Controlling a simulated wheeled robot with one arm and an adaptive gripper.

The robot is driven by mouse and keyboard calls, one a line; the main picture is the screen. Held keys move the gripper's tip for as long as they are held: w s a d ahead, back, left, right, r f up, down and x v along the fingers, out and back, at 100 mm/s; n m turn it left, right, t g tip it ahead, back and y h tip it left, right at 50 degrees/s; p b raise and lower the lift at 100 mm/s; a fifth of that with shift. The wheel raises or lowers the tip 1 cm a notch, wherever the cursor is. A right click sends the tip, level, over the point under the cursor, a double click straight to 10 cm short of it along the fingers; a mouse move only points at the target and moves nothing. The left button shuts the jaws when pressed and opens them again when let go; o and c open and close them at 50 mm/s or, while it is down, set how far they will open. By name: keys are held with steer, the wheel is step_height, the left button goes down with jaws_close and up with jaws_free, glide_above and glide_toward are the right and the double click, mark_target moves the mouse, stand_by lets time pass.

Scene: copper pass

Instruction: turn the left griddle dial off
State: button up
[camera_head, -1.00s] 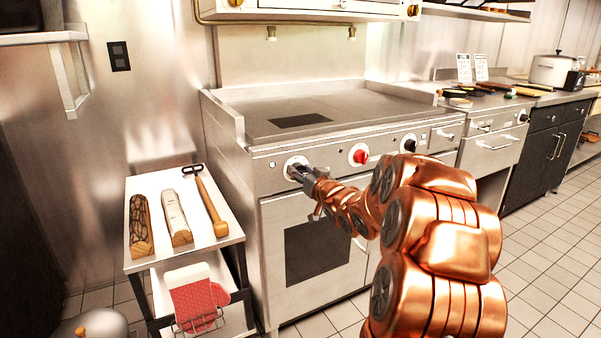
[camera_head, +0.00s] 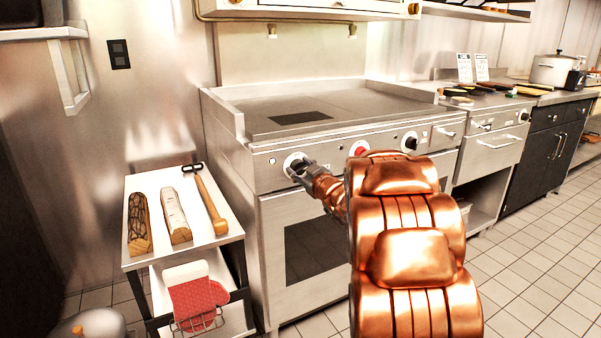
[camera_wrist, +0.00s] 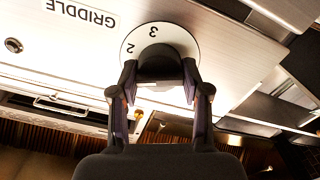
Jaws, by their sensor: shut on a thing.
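The left griddle dial is a dark knob on a white round plate (camera_head: 294,160) at the left of the griddle's front panel. In the wrist view the dial (camera_wrist: 160,60) sits between my fingers, and its numbered plate (camera_wrist: 183,38) shows a 2 and a 3 upside down. My gripper (camera_head: 299,170) is shut on the dial, with a finger on each side of it in the wrist view (camera_wrist: 160,80). The dial's pointer mark is hidden, so I cannot tell its setting. The flat griddle top (camera_head: 360,108) lies above the panel.
A side cart (camera_head: 135,250) at the left holds two long blocks and a wooden-handled scraper (camera_head: 211,205). Tiled floor is clear at the right.

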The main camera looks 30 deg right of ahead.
steer(key=n+b, duration=0.2)
steer(key=n, duration=0.4)
steer(key=shift+a+f+n, duration=0.1)
steer(key=shift+n, duration=0.2)
steer(key=n+b, duration=0.1)
steer(key=n, duration=0.2)
steer(key=shift+a+n+b, duration=0.1)
steer(key=shift+n+b, duration=0.2)
steer(key=shift+b, duration=0.05)
steer(key=shift+f+n+b, duration=0.1)
steer(key=shift+n+b, duration=0.5)
steer(key=shift+n, duration=1)
steer(key=o, duration=1.1)
steer(key=shift+s, duration=0.15)
steer(key=s, duration=0.7)
steer(key=s+a, duration=0.1)
steer(key=s, duration=0.3)
steer(key=shift+s, duration=0.35)
